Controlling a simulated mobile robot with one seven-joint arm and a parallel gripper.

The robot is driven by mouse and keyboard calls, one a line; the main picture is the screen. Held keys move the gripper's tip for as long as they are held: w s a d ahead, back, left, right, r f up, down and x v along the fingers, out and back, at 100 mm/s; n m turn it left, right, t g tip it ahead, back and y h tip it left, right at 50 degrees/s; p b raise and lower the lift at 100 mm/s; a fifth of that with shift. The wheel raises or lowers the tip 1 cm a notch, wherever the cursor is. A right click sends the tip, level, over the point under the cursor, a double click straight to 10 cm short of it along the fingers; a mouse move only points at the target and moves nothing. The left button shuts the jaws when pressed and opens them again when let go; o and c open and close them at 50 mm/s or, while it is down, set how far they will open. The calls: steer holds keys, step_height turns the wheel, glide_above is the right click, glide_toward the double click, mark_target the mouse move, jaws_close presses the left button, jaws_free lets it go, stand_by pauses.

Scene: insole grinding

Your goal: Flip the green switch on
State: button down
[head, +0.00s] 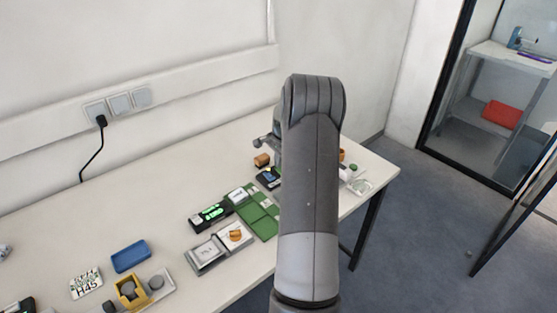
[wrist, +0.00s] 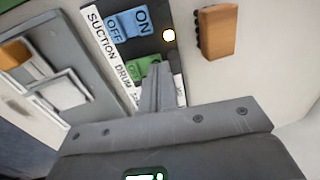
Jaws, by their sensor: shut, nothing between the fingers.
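A dark switch panel (wrist: 150,22) fills the upper middle of the wrist view, with white label strips reading SUCTION and DRUM. The green switch (wrist: 133,69) sits below a blue OFF/ON switch (wrist: 128,24). My gripper (wrist: 155,68) is shut and empty. Its fingertips overlap the right part of the green switch, hiding that part. I cannot tell whether they touch it or which way it is set. In the head view the panel (head: 268,178) shows left of my arm, which hides most of the gripper.
A round light (wrist: 168,35) glows on the panel beside the blue switch. An orange-brown block (wrist: 217,32) stands right of it. A grey tray (wrist: 62,60) lies to the left. The white table (head: 180,187) also holds a green mat (head: 262,224) and a blue tray (head: 131,256).

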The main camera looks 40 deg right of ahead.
steer(key=shift+w+f, duration=0.1)
steer(key=shift+w+f+g, duration=0.15)
steer(key=shift+f+g, duration=0.1)
steer(key=shift+g, duration=0.25)
steer(key=shift+s, duration=0.25)
steer(key=shift+s+r, duration=0.15)
steer(key=shift+s, duration=0.5)
steer(key=shift+r, duration=0.15)
step_height(320, 180, up, 14)
steer(key=s, duration=0.1)
steer(key=shift+s, duration=0.4)
steer(key=shift+w+d, duration=0.1)
